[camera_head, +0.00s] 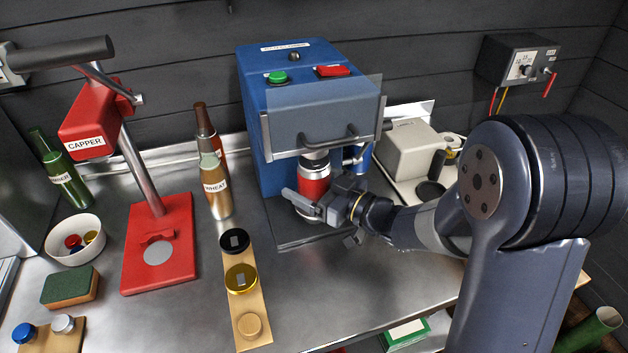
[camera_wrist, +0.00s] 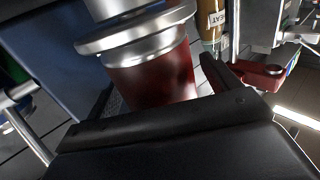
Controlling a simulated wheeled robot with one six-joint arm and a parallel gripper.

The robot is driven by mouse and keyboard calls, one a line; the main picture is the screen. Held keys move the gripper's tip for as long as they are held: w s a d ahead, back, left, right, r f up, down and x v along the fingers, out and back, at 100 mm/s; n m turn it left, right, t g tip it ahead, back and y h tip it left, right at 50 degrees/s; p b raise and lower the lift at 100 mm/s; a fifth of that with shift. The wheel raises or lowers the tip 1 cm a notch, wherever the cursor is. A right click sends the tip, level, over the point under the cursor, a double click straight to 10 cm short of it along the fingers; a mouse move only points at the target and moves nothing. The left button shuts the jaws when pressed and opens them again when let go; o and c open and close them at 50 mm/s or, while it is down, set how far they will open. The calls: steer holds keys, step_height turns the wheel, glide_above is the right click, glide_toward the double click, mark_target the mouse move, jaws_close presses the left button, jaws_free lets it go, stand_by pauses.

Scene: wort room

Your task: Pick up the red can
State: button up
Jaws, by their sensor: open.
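The red can (camera_head: 314,181) stands upright in the blue machine (camera_head: 257,130), under its silver head. In the wrist view, the red can (camera_wrist: 150,78) fills the centre, with a silver rim and the metal head above it. My gripper (camera_head: 318,196) is at the front of the can, low on its body. One finger reaches past the can's left side in the head view. In the wrist view my gripper (camera_wrist: 160,95) is open, with a dark finger to the right of the can. The can's lower part is hidden by my gripper, and I cannot tell whether they touch.
The machine's clear guard and handle (camera_head: 330,138) hang just above my gripper. Brown bottles (camera_head: 216,185) stand left of the machine. A wooden strip with lids (camera_head: 250,318) lies in front.

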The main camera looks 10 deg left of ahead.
steer(key=shift+w+a, duration=0.15)
steer(key=shift+a, duration=0.15)
steer(key=shift+c, duration=0.2)
steer(key=c, duration=1.3)
steer(key=shift+r, duration=0.2)
